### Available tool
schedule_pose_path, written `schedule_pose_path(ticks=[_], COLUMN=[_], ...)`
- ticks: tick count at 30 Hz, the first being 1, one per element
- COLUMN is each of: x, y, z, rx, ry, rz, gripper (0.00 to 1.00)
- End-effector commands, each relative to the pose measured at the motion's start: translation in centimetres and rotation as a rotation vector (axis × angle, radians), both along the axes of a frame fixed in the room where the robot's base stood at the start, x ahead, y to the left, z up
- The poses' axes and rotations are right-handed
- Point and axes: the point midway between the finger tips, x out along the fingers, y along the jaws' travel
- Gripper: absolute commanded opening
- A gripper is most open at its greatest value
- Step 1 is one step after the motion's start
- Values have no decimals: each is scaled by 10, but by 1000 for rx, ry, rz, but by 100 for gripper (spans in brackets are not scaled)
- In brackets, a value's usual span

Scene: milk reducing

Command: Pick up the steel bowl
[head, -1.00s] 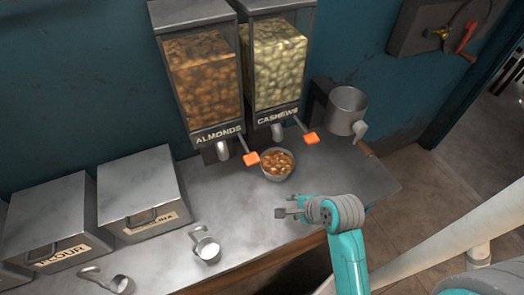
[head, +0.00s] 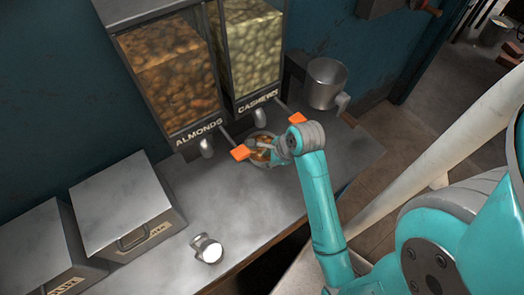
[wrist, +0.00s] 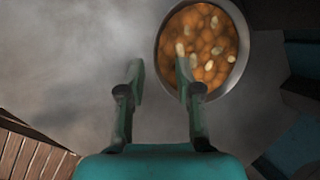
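The steel bowl (head: 251,139) holds orange-brown and pale nuts and sits on the metal counter below the dispensers. My gripper (head: 268,152) is at its near right side in the head view and hides part of it. In the wrist view the bowl (wrist: 244,55) is at upper right. My gripper (wrist: 159,72) is open there. Its left finger is outside the bowl and its right finger overlaps the nuts, with the left rim between the fingertips in the picture. I cannot tell the fingers' height against the rim.
The almond dispenser (head: 172,77) and cashew dispenser (head: 250,45) stand behind the bowl, with orange levers (head: 240,153) close by. A metal mug-like container (head: 325,84) is at right. A small metal cup (head: 208,248) and lidded boxes (head: 122,205) are at left.

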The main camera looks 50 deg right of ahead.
Motion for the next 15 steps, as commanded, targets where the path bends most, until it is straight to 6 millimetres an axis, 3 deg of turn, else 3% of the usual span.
schedule_pose_path(ticks=[9, 15], x=[16, 21], y=[3, 3], z=[-37, -46], rx=[1, 0], ry=[1, -3], rz=[1, -1], gripper=[34, 34])
